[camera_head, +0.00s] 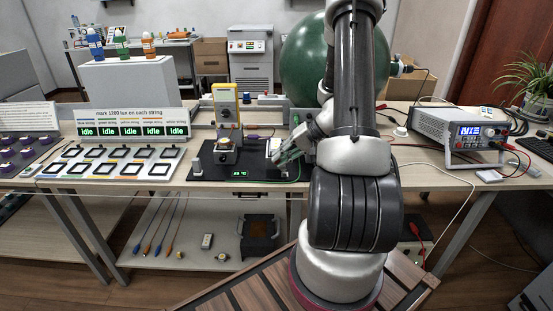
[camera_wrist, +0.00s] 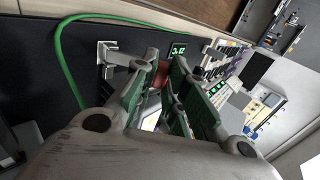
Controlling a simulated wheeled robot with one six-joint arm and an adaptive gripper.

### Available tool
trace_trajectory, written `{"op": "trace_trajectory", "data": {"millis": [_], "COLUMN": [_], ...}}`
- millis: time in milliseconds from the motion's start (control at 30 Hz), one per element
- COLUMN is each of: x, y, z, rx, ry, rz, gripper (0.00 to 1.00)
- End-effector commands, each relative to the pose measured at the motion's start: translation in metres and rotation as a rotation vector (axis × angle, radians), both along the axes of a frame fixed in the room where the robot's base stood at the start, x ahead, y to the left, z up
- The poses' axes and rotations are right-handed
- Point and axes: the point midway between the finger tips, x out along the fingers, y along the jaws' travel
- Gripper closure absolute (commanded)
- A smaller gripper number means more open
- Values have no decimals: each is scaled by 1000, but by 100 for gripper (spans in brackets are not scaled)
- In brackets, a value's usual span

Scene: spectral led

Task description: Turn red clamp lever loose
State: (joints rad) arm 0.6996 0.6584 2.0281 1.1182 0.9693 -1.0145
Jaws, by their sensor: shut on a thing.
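My gripper (camera_head: 285,157) reaches down over the right part of a black base plate (camera_head: 212,172) on the bench. In the wrist view its two green-padded fingers (camera_wrist: 164,82) are closed around a small reddish piece, which looks like the red clamp lever (camera_wrist: 164,70); the fingers hide most of it. A grey metal bracket (camera_wrist: 106,58) stands on the black plate beside the fingers. A small green-lit display (camera_wrist: 178,50) is just beyond them, and it also shows on the plate's front in the head view (camera_head: 239,173). The lever is not visible in the head view.
A yellow-and-grey upright device (camera_head: 227,105) stands left of my gripper. A large green sphere (camera_head: 303,65) is behind my arm. A green cable (camera_wrist: 60,55) curves over the plate. A bench power supply (camera_head: 440,128) is at the right and a sample panel (camera_head: 110,163) at the left.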

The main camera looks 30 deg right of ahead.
Motion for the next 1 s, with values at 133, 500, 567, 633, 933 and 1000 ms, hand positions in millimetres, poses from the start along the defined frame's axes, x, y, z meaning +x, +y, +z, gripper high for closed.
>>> {"op": "trace_trajectory", "data": {"millis": [133, 500, 567, 633, 933, 1000], "x": [-4, -8, -8, -8, -9, -9], "y": [-6, -11, -11, -12, -12, -12], "z": [0, 1, 1, 1, 1, 1], "rx": [77, 176, 181, 184, 184, 184], "ry": [-50, -117, -120, -123, -122, -122], "rz": [-2, 3, 3, 3, 3, 3], "gripper": [100, 100, 100, 100, 100, 80]}}
